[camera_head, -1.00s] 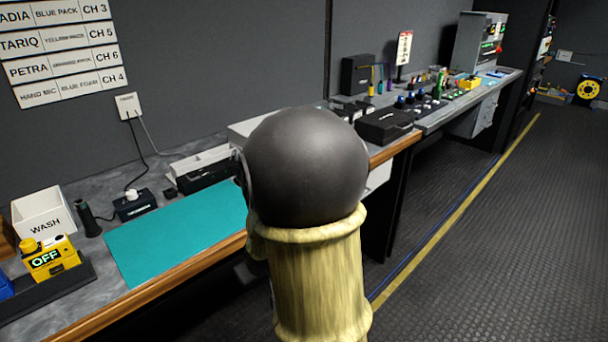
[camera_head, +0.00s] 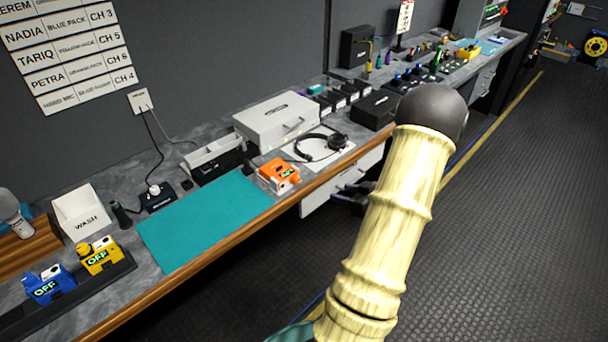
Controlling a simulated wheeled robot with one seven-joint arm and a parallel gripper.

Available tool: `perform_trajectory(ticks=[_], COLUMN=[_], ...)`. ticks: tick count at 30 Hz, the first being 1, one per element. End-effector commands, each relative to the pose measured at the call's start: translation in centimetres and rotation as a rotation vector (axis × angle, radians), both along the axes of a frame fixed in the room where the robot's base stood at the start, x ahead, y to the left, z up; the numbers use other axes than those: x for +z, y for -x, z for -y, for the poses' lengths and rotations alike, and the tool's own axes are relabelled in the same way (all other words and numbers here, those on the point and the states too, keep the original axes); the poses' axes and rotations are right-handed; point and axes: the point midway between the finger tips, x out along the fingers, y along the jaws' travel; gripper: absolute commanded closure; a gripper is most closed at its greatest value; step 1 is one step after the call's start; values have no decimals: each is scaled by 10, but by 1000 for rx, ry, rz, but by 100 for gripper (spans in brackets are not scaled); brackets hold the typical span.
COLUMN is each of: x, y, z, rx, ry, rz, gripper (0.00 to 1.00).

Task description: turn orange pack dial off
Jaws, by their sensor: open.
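The orange pack (camera_head: 278,176) sits on the bench just right of the teal mat (camera_head: 205,218), in front of the white case. A pale label or display shows on it, but it is too small to read, and I cannot make out its dial setting. My arm rises from the bottom centre to a dark round joint at the right. My gripper (camera_head: 354,193) seems to be the dark shape partly hidden behind the arm, below the bench edge and right of the orange pack, apart from it. Its fingers are hard to make out; nothing shows in it.
A yellow pack (camera_head: 100,256) and a blue pack (camera_head: 48,285), both with lit OFF displays, stand in a dark rack at left. Headphones (camera_head: 335,143) lie right of the orange pack. A white case (camera_head: 277,121) stands behind it. Floor is clear at right.

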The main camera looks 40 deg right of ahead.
Motion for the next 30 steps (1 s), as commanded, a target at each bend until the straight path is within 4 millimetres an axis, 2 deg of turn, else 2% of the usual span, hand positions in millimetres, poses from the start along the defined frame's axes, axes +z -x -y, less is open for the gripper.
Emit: perform_trajectory(ticks=[8,13,30], x=[-2,-6,-42], y=[-2,-12,-101], z=[0,-2,-12], rx=[1,2,2], ry=[2,3,2], rz=[-1,-2,-3], gripper=[54,54,54])
